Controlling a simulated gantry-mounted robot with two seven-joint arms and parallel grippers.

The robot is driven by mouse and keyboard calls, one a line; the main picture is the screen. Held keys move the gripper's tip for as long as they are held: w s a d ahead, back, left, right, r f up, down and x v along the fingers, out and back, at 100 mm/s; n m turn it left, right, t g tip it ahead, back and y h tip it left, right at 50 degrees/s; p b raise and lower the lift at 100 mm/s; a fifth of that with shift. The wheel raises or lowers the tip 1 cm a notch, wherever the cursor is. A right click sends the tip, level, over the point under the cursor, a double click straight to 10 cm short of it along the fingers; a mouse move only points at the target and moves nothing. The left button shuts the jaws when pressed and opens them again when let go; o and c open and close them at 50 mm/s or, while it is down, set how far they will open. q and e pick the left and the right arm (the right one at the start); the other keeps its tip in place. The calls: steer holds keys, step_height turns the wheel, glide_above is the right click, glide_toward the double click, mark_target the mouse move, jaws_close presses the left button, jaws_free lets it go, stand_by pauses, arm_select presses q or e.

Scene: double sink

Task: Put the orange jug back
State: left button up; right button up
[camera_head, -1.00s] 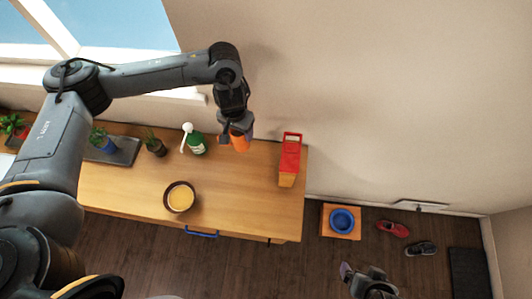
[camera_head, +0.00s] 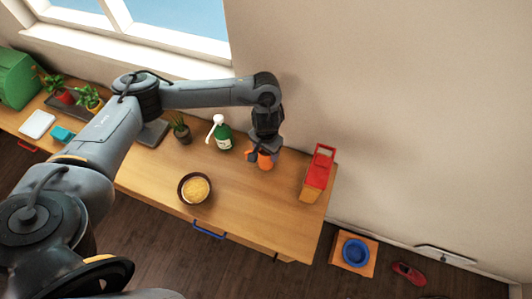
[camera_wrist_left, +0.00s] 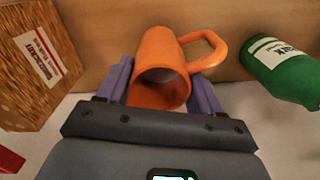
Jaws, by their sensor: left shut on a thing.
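The orange jug (camera_head: 267,161) is at the back of the wooden counter, between a green bottle and a red-topped box. My left gripper (camera_head: 263,155) is shut on it from above. In the left wrist view the jug (camera_wrist_left: 162,85) sits between the two purple fingers, its open mouth facing the camera and its handle pointing right. I cannot tell whether its base touches the counter. My right gripper is out of view.
The green bottle (camera_head: 223,138) with a white pump stands left of the jug. The red-topped box (camera_head: 317,175) stands to the right, near the counter's right end. A dark bowl (camera_head: 195,189) with yellow contents is in front. The counter (camera_head: 255,205) is clear right of the bowl.

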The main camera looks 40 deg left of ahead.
arm_select(q)
steer(key=shift+f, duration=0.7)
steer(key=shift+r, duration=0.1)
steer(key=o, duration=1.4)
steer(key=shift+f, duration=0.2)
